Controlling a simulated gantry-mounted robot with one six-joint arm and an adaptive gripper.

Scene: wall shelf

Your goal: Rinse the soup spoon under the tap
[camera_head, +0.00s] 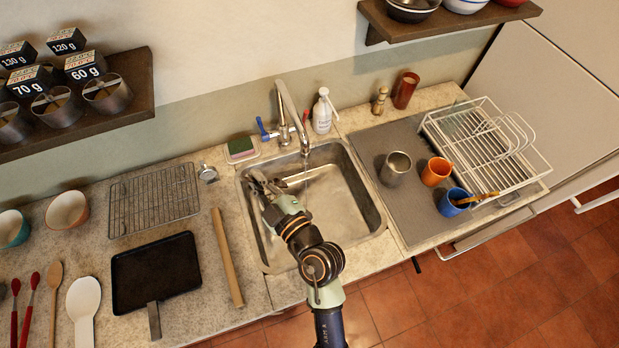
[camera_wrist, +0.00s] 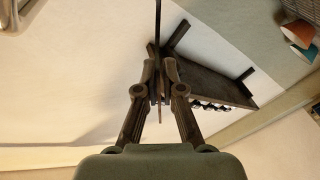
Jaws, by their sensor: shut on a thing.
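My gripper (camera_head: 262,185) is over the left part of the steel sink (camera_head: 340,218), left of and below the tap's spout. In the wrist view, my gripper (camera_wrist: 158,85) is shut on the thin dark handle of the soup spoon (camera_wrist: 158,25), seen edge-on between the fingers. The spoon's bowl cannot be made out clearly in either view. The chrome tap (camera_head: 281,100) stands behind the sink with its blue lever (camera_head: 263,129) at the left. A thin stream of water (camera_head: 306,164) seems to fall from the spout, to the right of my gripper.
A sponge (camera_head: 241,147) lies behind the sink's left corner and a soap bottle (camera_head: 322,112) stands right of the tap. Cups, including an orange one (camera_head: 436,171), and a dish rack (camera_head: 485,150) are at the right.

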